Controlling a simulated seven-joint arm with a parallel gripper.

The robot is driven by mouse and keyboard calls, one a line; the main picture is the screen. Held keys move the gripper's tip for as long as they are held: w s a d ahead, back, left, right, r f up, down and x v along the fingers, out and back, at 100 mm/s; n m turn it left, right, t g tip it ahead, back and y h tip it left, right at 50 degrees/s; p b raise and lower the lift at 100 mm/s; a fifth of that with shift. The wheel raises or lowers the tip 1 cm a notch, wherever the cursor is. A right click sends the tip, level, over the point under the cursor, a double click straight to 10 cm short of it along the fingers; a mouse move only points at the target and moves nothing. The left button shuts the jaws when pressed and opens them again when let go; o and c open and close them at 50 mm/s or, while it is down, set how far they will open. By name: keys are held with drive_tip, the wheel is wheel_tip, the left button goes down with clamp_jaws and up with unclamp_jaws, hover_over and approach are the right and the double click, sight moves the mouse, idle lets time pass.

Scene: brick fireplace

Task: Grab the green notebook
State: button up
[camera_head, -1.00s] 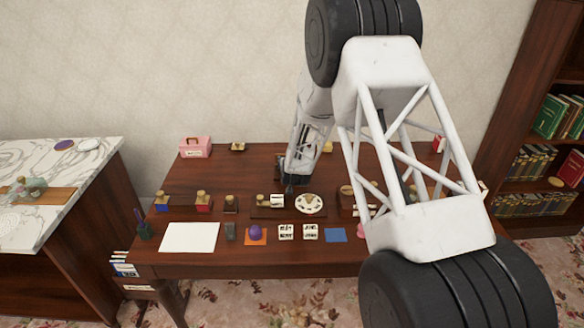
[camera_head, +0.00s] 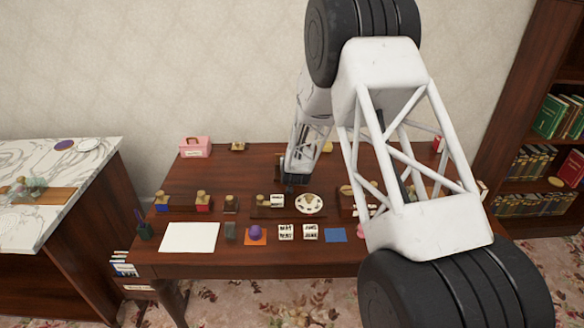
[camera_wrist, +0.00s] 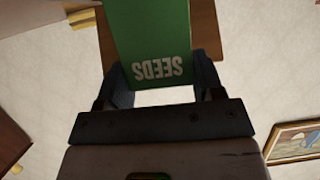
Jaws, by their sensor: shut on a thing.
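The green notebook (camera_wrist: 150,35) has the word "SEEDS" in white, which shows upside down in the wrist view. My gripper (camera_wrist: 163,80) is shut on it, with one dark finger on each side of its lower part. The notebook's far end runs out of the top of the wrist view. In the head view my gripper (camera_head: 289,182) is low over the back middle of the desk, small and partly hidden by my arm. I cannot make out the notebook there.
The wooden desk (camera_head: 235,172) holds stamps (camera_head: 162,202), a round white dial (camera_head: 309,204), a white sheet (camera_head: 189,237), small cards and a pink box (camera_head: 195,147). A marble-topped table (camera_head: 50,185) stands left, a bookshelf (camera_head: 545,150) right. My arm hides the desk's right part.

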drive_tip(key=shift+c, duration=0.6)
drive_tip(key=shift+r, duration=0.2)
drive_tip(key=shift+r, duration=4.85)
